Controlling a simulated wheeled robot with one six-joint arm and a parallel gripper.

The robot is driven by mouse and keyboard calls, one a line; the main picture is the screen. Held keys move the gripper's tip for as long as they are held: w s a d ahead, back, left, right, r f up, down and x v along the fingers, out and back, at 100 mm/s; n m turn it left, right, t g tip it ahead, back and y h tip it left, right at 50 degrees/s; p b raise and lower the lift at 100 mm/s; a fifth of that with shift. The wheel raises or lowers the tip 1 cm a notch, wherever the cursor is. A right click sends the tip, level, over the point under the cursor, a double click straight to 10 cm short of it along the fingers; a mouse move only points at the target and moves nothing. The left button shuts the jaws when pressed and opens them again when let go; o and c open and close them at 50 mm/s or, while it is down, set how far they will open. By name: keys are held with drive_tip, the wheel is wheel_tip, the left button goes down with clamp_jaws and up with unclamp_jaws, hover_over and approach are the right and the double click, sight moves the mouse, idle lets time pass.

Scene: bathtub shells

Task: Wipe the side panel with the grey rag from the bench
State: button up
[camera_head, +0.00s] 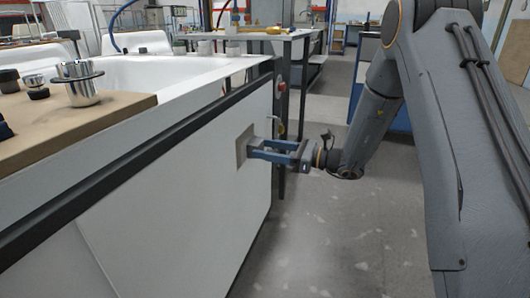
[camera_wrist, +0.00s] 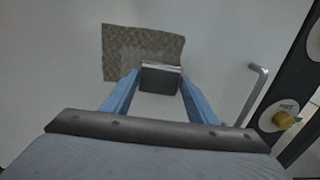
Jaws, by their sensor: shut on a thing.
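The grey rag (camera_head: 243,146) is a small, flat, roughly square cloth against the white side panel (camera_head: 187,190) of the tub shell. In the wrist view the rag (camera_wrist: 122,50) shows beyond the fingertips, flat along the panel (camera_wrist: 50,80). My gripper (camera_head: 257,148) has blue fingers and points left at the panel, near its far end. In the wrist view my gripper (camera_wrist: 160,78) is shut on a grey block-like piece at the rag's lower edge. The part of the rag between the fingers is hidden.
A dark rail (camera_head: 130,155) runs along the panel's top. A brown board (camera_head: 75,120) with a chrome fitting (camera_head: 78,85) lies on the tub's near rim. Floor (camera_head: 330,245) is clear at right.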

drive_tip(key=shift+w+d+r+p, duration=0.35)
drive_tip(key=shift+w+r, duration=0.25)
drive_tip(key=shift+w, duration=0.25)
drive_tip(key=shift+w+d+r+p, duration=0.25)
drive_tip(key=shift+w+r, duration=0.3)
drive_tip(key=shift+w, duration=0.3)
drive_tip(key=shift+s+a+f+p, duration=0.1)
drive_tip(key=shift+s+a+p, duration=0.2)
drive_tip(key=shift+s+p, duration=0.6)
drive_tip(key=shift+s+a+p, duration=0.25)
drive_tip(key=shift+s+p, duration=0.45)
drive_tip(key=shift+s, duration=0.3)
